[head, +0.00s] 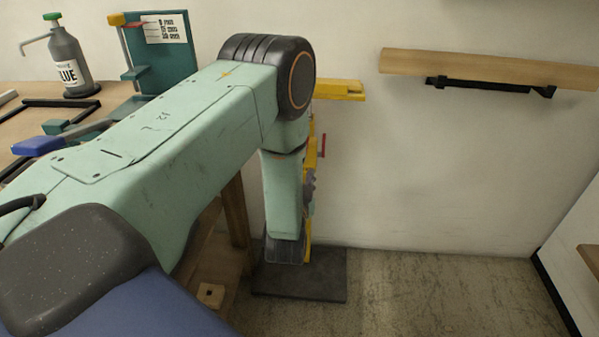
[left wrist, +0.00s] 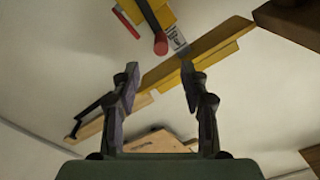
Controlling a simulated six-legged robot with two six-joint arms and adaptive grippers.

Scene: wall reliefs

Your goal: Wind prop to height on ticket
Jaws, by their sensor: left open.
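The yellow prop (head: 340,90) stands by the wall behind my left arm. Its column is mostly hidden in the head view, and a red handle (head: 322,145) sticks out to the right. In the left wrist view the prop's yellow parts (left wrist: 205,48) cross the top, with a round red handle end (left wrist: 160,43) beyond the fingertips. My left gripper (left wrist: 160,82) is open, with nothing between its fingers; the head view largely hides it behind my arm. A white ticket (head: 164,29) with printed lines is on a teal board; its text is too small to read surely. My right gripper is out of view.
A dark base plate (head: 325,283) lies on the floor by the wall. A wooden beam (head: 480,68) with a black bracket (head: 490,86) is on the wall at right. A glue bottle (head: 70,62) stands on the bench at left. The floor at right is clear.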

